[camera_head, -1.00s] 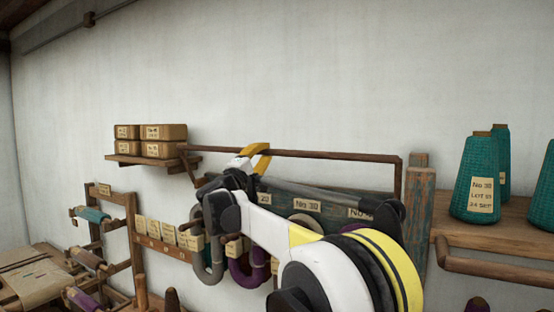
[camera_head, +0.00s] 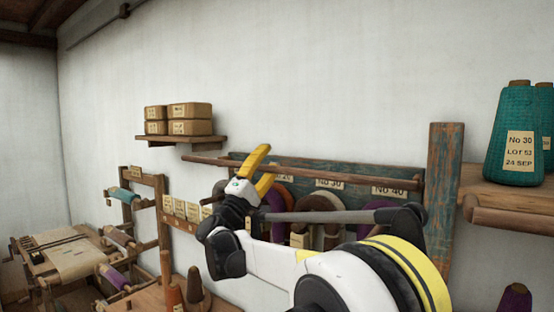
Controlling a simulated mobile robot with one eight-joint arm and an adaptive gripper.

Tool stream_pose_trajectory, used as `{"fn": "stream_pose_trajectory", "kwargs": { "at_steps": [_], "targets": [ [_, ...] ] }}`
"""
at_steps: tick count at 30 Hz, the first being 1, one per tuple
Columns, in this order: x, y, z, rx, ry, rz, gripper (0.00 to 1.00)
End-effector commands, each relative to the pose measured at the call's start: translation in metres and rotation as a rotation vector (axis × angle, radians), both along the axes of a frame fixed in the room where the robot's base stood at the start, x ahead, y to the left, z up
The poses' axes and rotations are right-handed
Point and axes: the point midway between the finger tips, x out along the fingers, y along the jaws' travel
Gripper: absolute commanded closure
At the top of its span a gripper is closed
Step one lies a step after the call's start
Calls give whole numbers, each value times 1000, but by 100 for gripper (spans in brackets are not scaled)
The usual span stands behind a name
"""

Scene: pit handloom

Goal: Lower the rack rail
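The rack rail (camera_head: 345,176) is a long thin brown wooden bar. It runs in front of the upper part of a worn blue-green rack board (camera_head: 300,168) on the wall. Its left end reaches past the board, below the small shelf, and its right end is near the rack's upright post (camera_head: 442,190). My gripper (camera_head: 262,168), with yellow fingers, is at the left part of the rail and overlaps it in the picture. I cannot tell whether the fingers touch or grip the rail. My arm hides part of the rack below.
Yarn hanks (camera_head: 318,203) hang under numbered labels on the rack. A small shelf (camera_head: 180,140) with several boxes is at upper left. A teal yarn cone (camera_head: 515,140) stands on the right shelf (camera_head: 525,200). Wooden frames and spools stand at lower left.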

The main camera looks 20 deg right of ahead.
Motion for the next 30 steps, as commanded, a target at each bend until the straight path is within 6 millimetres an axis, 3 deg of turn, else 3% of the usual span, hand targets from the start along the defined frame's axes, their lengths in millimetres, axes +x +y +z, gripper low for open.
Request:
{"fn": "stream_pose_trajectory", "kwargs": {
  "at_steps": [21, 30],
  "targets": [
    [0, 0, -1, 0, 1, 1, 59],
    [-2, 3, -23, 0, 1, 1, 59]
  ]
}}
